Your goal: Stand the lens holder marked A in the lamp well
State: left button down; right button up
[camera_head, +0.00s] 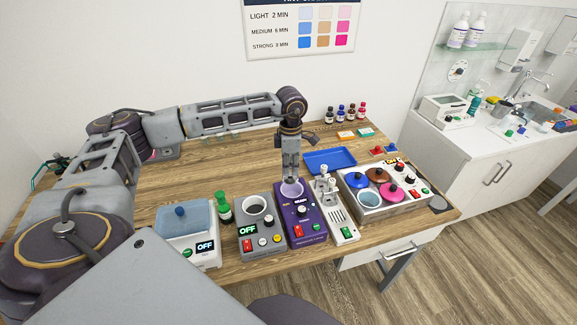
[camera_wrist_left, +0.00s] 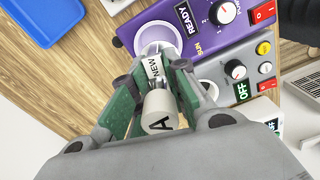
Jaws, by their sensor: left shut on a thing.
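My left gripper (camera_head: 290,176) is shut on the lens holder marked A, a pale upright piece (camera_wrist_left: 158,112) with a black letter A and a label reading NEW. The fingers (camera_wrist_left: 158,78) close around it from both sides. The holder's far end is over the round pale lamp well (camera_head: 291,189) of the purple unit (camera_head: 306,225); the well's rim also shows in the left wrist view (camera_wrist_left: 158,27). I cannot tell how far the end is inside the well. The purple unit's display reads READY. My right gripper is not in view.
A grey unit (camera_head: 261,235) reading OFF stands left of the purple unit, and a white stand (camera_head: 342,222) with pale pieces stands right. A blue tray (camera_head: 330,161) lies behind. A box with coloured lids (camera_head: 408,205) is farther right.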

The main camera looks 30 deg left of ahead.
aim_at(292, 177)
pick_arm(q)
jog(key=shift+w+d+n, duration=0.1)
jog(key=shift+w+n, duration=0.05)
jog(key=shift+n, duration=0.45)
jog(key=shift+w+d+n, duration=0.1)
jog(key=shift+w+n, duration=0.05)
jog(key=shift+n, duration=0.45)
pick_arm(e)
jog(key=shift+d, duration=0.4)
pick_arm(q)
jog(key=shift+f, duration=0.15)
jog(key=shift+f+b, duration=0.35)
jog(key=shift+f, duration=0.25)
jog(key=shift+f+b, duration=0.35)
jog(key=shift+f, duration=0.45)
jog(key=shift+f+b, duration=2)
jog(key=shift+f, duration=0.8)
jog(key=shift+f+b, duration=0.4)
jog(key=shift+f, duration=0.3)
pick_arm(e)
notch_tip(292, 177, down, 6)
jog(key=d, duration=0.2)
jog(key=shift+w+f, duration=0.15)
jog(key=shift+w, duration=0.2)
